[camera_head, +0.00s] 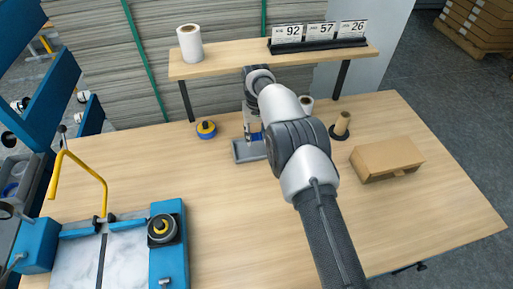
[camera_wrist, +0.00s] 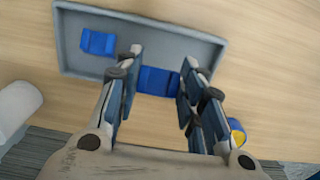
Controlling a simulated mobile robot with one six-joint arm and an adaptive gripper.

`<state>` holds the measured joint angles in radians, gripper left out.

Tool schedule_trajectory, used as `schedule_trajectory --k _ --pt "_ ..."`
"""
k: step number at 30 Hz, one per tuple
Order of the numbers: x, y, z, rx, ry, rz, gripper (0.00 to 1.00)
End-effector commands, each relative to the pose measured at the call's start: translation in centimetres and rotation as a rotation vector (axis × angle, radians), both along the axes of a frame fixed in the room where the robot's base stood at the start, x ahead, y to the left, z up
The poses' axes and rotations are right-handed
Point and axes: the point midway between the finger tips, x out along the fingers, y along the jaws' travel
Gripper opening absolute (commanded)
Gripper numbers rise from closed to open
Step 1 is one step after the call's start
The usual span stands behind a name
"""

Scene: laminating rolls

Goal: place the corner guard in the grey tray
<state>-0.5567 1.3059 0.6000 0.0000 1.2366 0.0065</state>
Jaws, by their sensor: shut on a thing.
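The grey tray (camera_head: 240,153) lies on the wooden table below the shelf, partly hidden by my arm. In the wrist view the tray (camera_wrist: 215,49) spans the upper part of the picture. A blue corner guard (camera_wrist: 159,81) is between the fingers of my gripper (camera_wrist: 158,76), which is shut on it over the tray near its lower side. I cannot tell whether it touches the tray floor. A second blue piece (camera_wrist: 98,41) lies in the tray at its left end. In the head view my gripper (camera_head: 254,133) points down at the tray.
A blue and yellow tape roll (camera_head: 206,130) stands left of the tray. A white roll (camera_head: 305,105) and a brown roll on a base (camera_head: 342,124) stand to the right, with a cardboard box (camera_head: 387,158) beyond. The shelf (camera_head: 230,61) overhangs behind. The front middle table is clear.

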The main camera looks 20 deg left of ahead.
Motion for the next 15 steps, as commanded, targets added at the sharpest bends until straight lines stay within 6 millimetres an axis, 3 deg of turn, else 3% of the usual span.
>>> schedule_trajectory --k 8,15 --pt "0.0 0.0 -2.3 0.001 -0.001 0.0 0.25" --pt "0.0 0.0 -5.7 0.001 -0.001 0.0 0.25"
